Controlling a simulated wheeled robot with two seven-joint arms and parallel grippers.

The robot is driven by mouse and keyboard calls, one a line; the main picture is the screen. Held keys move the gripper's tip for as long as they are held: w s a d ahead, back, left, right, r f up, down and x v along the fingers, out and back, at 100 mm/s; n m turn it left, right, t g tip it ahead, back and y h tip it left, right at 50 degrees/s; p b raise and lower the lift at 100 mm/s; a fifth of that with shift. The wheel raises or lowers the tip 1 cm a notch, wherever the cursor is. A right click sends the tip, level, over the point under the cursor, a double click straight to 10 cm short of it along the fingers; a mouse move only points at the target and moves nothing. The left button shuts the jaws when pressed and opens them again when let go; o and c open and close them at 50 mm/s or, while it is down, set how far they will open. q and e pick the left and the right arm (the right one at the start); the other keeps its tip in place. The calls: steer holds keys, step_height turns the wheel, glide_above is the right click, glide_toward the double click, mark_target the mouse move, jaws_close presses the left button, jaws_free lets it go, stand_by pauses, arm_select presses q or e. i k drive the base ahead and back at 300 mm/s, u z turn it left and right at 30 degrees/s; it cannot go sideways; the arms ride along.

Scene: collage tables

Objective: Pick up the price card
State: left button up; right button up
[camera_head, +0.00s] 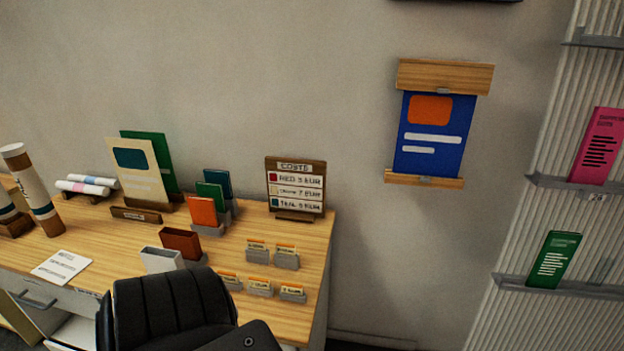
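A small wooden-framed board (295,186) headed "COSTS" stands upright at the back right of the wooden desk. It lists colours with prices in EUR on white strips. Several small cream and orange cards stand in grey holders nearer the front right of the desk, among them one small card (256,245); their print is too small to read. A white printed sheet (62,267) lies flat at the desk's left front. I cannot tell for certain which of these is the price card.
The desk (110,237) also holds a red-brown box (181,243), coloured booklets, a cream panel (140,168) and rolled tubes. A blue poster (432,134) hangs on the wall. A ribbed rack stands right.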

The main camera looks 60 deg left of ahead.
mark_target(252, 244)
steer(key=i, duration=1.6)
steer(key=u, duration=2.9)
